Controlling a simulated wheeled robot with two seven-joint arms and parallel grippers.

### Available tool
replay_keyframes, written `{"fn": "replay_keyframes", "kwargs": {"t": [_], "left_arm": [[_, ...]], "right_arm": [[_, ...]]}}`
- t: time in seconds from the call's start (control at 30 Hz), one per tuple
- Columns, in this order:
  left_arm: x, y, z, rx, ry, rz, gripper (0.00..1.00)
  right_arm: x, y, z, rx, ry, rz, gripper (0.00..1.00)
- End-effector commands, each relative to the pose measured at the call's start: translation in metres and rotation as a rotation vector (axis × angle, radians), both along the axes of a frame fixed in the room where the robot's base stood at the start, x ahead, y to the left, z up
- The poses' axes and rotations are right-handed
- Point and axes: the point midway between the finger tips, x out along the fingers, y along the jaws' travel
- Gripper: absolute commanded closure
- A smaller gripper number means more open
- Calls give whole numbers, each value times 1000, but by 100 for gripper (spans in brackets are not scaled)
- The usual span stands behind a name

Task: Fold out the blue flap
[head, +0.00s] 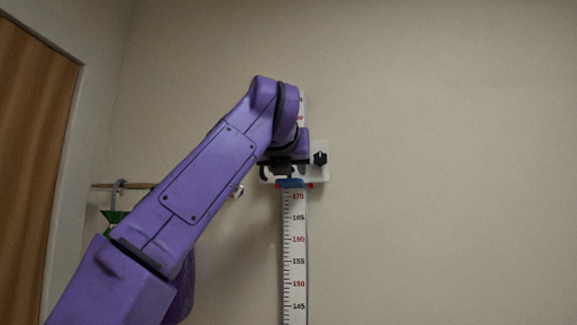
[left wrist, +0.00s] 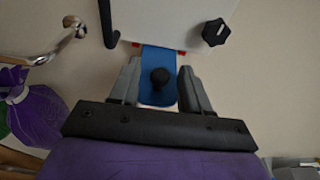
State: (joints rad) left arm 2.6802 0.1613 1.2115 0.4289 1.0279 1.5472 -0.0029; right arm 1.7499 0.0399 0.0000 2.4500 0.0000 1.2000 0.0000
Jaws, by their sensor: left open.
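My right gripper is not in view.
A black knob (head: 320,158) sticks out of the head piece's right side, and a black hook (left wrist: 108,25) is at its left. A metal fitting (left wrist: 67,38) and a purple bag (left wrist: 38,110) are further left. The wall at right (head: 450,170) is clear.

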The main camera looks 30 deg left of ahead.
Motion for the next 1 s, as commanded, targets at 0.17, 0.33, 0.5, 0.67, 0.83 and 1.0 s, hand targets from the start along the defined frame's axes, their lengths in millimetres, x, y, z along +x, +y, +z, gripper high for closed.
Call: {"fn": "replay_keyframes", "kwargs": {"t": [0.17, 0.33, 0.5, 0.67, 0.83, 1.0], "left_arm": [[-26, -10, 3, 2, -5, -1, 53], [-65, -25, 13, 2, -5, -1, 53], [-89, -34, 19, 1, -3, 0, 53], [-96, -37, 22, 2, -2, 0, 53], [-95, -37, 21, 2, -2, 0, 53], [-95, -37, 21, 2, -2, 0, 53]], "right_arm": [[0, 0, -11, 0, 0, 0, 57], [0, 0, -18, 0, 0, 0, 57], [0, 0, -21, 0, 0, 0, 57], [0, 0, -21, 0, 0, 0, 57], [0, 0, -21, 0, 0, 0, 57], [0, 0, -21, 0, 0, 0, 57]]}}
